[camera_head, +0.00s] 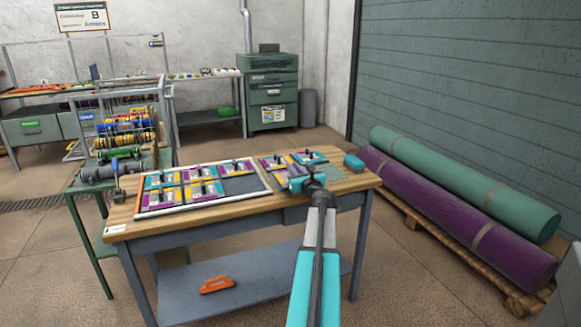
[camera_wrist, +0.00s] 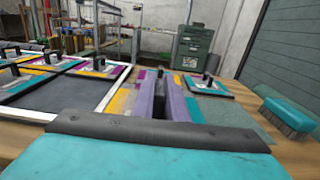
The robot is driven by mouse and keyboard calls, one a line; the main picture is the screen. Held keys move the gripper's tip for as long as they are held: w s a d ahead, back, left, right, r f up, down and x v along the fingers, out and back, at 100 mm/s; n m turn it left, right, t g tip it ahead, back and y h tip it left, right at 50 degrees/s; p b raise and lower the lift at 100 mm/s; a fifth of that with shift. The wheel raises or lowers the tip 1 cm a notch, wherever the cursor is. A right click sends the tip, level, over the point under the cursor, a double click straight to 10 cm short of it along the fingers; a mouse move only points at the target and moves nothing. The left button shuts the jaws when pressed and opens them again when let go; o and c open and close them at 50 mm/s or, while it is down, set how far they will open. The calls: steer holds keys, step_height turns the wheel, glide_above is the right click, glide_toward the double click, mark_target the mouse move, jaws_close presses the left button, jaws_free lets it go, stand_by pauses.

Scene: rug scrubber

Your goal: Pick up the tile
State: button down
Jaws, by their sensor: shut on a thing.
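My gripper (camera_head: 297,183) is over the right part of the wooden table. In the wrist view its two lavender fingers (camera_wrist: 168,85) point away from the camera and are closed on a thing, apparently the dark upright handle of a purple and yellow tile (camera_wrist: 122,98). The fingers hide most of the handle and part of this tile. In the head view the tile (camera_head: 272,166) shows just left of my gripper. I cannot tell whether it is clear of the table. A teal-edged tile (camera_head: 308,157) with a black handle lies just beyond; it also shows in the wrist view (camera_wrist: 206,86).
Left of my gripper lies a white-framed tray (camera_head: 208,207) with several handled tiles and a bare dark slot at its right front. A teal brush (camera_head: 354,162) is at the table's right end. An orange brush (camera_head: 216,284) is on the lower shelf. Rolled rugs (camera_head: 455,215) lie right.

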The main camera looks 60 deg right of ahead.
steer(key=a+v, duration=0.1)
steer(key=v, duration=0.7)
steer(key=shift+r, duration=0.4)
steer(key=shift+a, duration=0.15)
steer(key=shift+w, duration=0.1)
